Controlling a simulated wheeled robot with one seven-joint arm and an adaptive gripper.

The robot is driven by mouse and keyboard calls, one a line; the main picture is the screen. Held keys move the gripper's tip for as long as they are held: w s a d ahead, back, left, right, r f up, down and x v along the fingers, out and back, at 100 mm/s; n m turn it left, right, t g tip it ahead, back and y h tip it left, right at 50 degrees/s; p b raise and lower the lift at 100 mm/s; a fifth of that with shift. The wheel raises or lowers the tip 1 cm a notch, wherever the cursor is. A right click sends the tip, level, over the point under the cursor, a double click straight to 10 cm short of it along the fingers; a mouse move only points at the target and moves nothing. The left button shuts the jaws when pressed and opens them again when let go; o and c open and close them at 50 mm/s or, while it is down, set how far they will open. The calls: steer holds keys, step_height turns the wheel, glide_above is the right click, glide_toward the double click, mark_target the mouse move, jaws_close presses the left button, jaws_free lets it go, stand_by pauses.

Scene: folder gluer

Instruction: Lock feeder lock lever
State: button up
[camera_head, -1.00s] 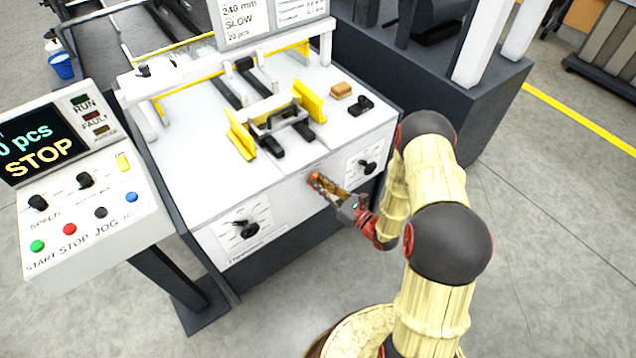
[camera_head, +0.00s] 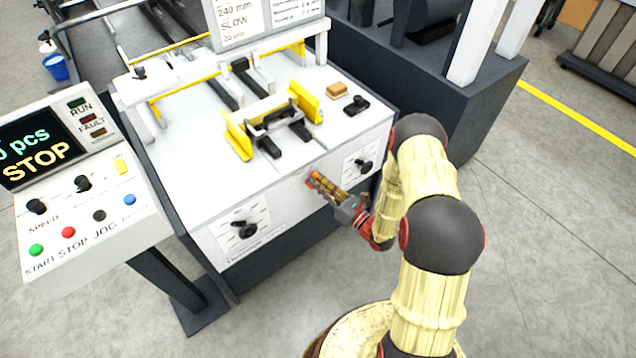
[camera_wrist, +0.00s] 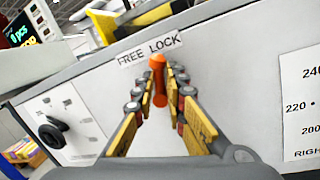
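The feeder lock lever is a small orange handle (camera_wrist: 158,80) on the white front panel, under a "FREE LOCK" label (camera_wrist: 149,49) in the wrist view. It stands nearly upright, its top near the gap between the two words. My gripper (camera_wrist: 159,84) has one finger on each side of the lever, with narrow gaps showing, so it is open around it. In the head view my gripper (camera_head: 322,183) is at the front panel between two black knobs, and the lever's orange (camera_head: 312,178) shows at its fingertips.
A black knob with a scale (camera_head: 244,229) is left of my gripper and another (camera_head: 366,163) is to the right. The feeder top carries yellow guides (camera_head: 238,141). A control console (camera_head: 92,215) reading STOP stands at the left.

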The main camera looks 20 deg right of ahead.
steer(key=o, duration=0.6)
steer(key=v, duration=1.2)
steer(key=shift+f, duration=0.1)
